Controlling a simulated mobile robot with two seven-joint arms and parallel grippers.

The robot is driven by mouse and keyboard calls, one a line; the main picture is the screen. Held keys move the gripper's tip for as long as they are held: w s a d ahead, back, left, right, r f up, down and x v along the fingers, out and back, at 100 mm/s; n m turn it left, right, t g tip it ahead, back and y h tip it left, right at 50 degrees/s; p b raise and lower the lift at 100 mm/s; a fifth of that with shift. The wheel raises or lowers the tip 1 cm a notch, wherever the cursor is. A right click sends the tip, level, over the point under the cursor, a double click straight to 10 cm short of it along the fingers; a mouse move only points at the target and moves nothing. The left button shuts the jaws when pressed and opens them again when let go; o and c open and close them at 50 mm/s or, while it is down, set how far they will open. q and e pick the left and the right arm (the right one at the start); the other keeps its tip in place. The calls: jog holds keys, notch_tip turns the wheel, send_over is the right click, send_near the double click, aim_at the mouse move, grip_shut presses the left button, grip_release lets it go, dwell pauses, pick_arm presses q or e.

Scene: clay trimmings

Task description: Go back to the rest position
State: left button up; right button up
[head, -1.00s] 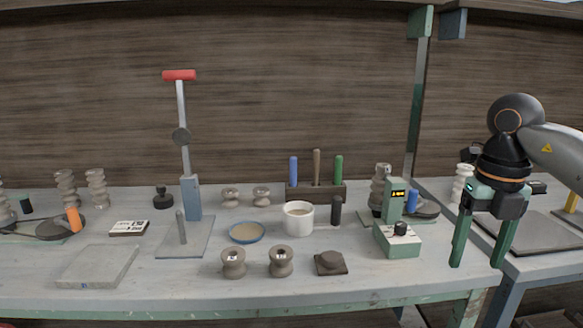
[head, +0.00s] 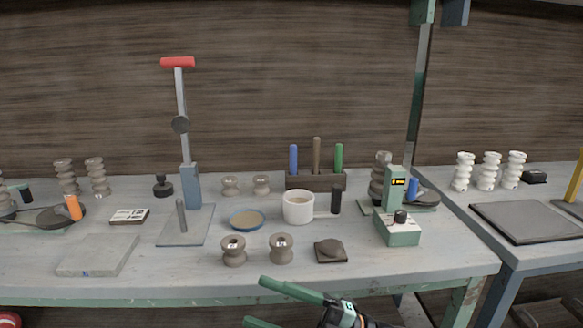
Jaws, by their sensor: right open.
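My right gripper (head: 272,302) is low in the head view, in front of the bench's front edge. Its two green fingers point left and stand apart, with nothing seen between them; the lower finger is cut by the picture's bottom edge. My left gripper is not in view. The workbench (head: 140,262) stands behind my right gripper, and its things rest on it untouched.
A white mug (head: 298,207), a blue-rimmed dish (head: 246,219), two brown spools (head: 234,251) and a dark square block (head: 330,251) are mid-bench. A red-handled press (head: 190,185) and a green device (head: 398,228) stand on it. A second table (head: 540,255) is at right.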

jog(key=w+d+f+m+t+h, duration=0.3)
jog(key=d+f+m+t+h, duration=0.3)
jog(key=m+t, duration=0.7)
jog(key=s+d+f+m+g+h, duration=0.1)
jog(key=s+d+f+m+h, duration=0.1)
jog(key=f+m+h, duration=0.3)
jog(key=s+d+f+m+g+h, duration=0.1)
jog(key=s+d+f+m+h, duration=0.15)
jog(key=f, duration=0.45)
jog(key=s+d+f+m+g+h, duration=0.1)
jog(key=d+f+m+h, duration=0.25)
jog(key=f, duration=0.35)
jog(key=s+d+f+m+g+h, duration=0.1)
jog(key=s+d+f+m+g, duration=0.2)
jog(key=s+f, duration=0.65)
pick_arm(q)
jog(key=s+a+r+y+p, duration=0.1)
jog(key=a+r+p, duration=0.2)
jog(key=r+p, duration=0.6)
jog(key=p, duration=0.3)
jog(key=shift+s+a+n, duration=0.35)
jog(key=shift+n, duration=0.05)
pick_arm(e)
jog(key=s+d+r+g+h, duration=0.1)
jog(key=s+d+r, duration=0.2)
jog(key=r, duration=0.6)
jog(key=shift+r+m, duration=0.2)
jog(key=shift+m, duration=0.1)
